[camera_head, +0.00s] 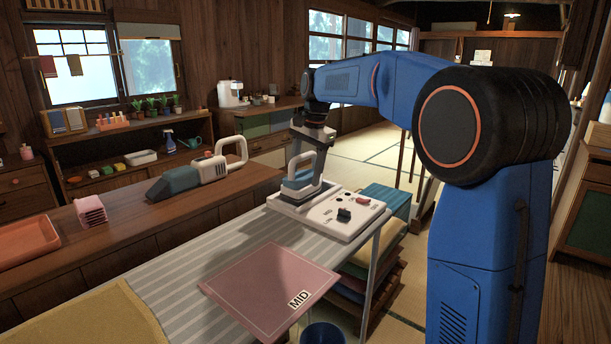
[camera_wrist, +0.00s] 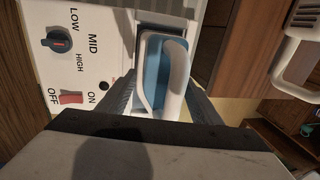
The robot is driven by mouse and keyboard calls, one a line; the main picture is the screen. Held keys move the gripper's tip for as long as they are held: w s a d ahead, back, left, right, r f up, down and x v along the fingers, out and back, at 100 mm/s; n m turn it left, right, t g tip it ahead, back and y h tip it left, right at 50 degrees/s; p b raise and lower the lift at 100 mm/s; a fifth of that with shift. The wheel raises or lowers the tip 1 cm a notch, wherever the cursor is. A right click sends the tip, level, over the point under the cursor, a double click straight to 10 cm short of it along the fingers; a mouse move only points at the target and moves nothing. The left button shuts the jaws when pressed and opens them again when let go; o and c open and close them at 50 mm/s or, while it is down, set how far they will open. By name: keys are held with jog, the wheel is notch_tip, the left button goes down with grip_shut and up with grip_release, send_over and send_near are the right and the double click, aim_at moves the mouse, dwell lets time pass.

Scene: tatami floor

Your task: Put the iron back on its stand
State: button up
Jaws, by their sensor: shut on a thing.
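The iron (camera_head: 297,187), with a blue body and white loop handle, is at the far end of the striped ironing board (camera_head: 205,262). My gripper (camera_head: 308,155) comes down from above and is shut on its handle. In the wrist view the iron (camera_wrist: 153,72) sits between my fingers (camera_wrist: 163,103). The iron is over the metal rest of the white stand (camera_head: 338,218); I cannot tell whether its sole touches. The stand's panel (camera_wrist: 85,75) shows a dark dial (camera_wrist: 57,42) and a red switch (camera_wrist: 71,97) beside ON and OFF.
A pink cloth (camera_head: 265,285) with a MID tag and a yellow cloth (camera_head: 95,320) lie on the board. A grey-green handheld appliance (camera_head: 185,180) lies on the wooden counter behind. Folded cloths (camera_head: 370,260) are stacked below the board's right side.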

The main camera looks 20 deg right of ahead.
aim_at(311, 176)
jog(key=shift+f, duration=0.6)
jog(key=shift+f, duration=0.15)
jog(key=o, duration=1.2)
notch_tip(311, 176, up, 11)
jog(key=s+d, duration=0.1)
jog(key=s, duration=0.1)
jog(key=s+d+f+n, duration=0.2)
jog(key=s+n, duration=0.1)
jog(key=s, duration=0.9)
jog(key=s+d+f+n+t, duration=0.1)
jog(key=s+f+n, duration=0.3)
jog(key=s+f, duration=0.7)
jog(key=s+d+f+n+t+h, duration=0.1)
jog(key=s+d+f+n+t, duration=0.1)
jog(key=s+f, duration=0.9)
jog(key=s+d+n, duration=0.1)
jog(key=s, duration=0.6)
jog(key=shift+s+f+n, duration=0.2)
jog(key=shift+f+n, duration=0.1)
jog(key=shift+n, duration=0.1)
